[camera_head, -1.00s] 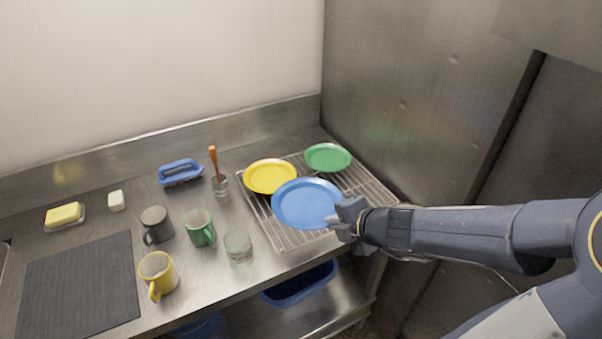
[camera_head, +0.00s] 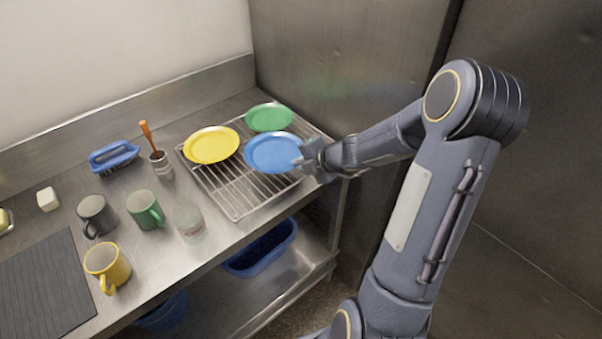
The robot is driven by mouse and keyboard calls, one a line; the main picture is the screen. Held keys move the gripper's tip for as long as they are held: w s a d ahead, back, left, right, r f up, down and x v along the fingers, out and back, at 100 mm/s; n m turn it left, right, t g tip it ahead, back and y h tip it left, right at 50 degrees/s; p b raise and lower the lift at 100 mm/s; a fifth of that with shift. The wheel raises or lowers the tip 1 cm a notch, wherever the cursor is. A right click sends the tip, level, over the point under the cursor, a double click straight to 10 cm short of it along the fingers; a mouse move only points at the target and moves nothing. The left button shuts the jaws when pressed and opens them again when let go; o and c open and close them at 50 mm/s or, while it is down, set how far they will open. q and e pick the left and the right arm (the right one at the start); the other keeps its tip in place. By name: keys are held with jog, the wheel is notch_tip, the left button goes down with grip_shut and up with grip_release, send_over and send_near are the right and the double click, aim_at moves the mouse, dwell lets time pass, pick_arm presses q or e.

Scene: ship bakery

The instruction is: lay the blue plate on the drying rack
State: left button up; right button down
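The blue plate (camera_head: 272,153) is face up and roughly level over the front right part of the wire drying rack (camera_head: 232,200). I cannot tell whether it touches the wires. My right gripper (camera_head: 302,160) is at the plate's right rim, with its fingers closed on the edge; the lower finger is hidden. The yellow plate (camera_head: 211,145) lies on the rack's left part and the green plate (camera_head: 269,117) at its back. My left gripper is not in view.
On the steel counter left of the rack are a glass (camera_head: 189,222), a green mug (camera_head: 145,210), a dark mug (camera_head: 97,216), a yellow mug (camera_head: 107,267), and a blue brush (camera_head: 113,157). A steel wall (camera_head: 345,60) stands behind the rack. A blue bin (camera_head: 262,250) sits below.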

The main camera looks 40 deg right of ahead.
jog(key=f+b, duration=0.1)
jog(key=f, duration=0.2)
jog(key=shift+w+d+f+b, duration=0.15)
jog(key=shift+d+f+b, duration=0.05)
jog(key=shift+f+b, duration=0.15)
jog(key=shift+r, duration=0.15)
jog(key=c, duration=2.1)
grip_release()
jog(key=shift+f, duration=0.25)
jog(key=shift+o, duration=0.8)
jog(key=shift+r, duration=0.1)
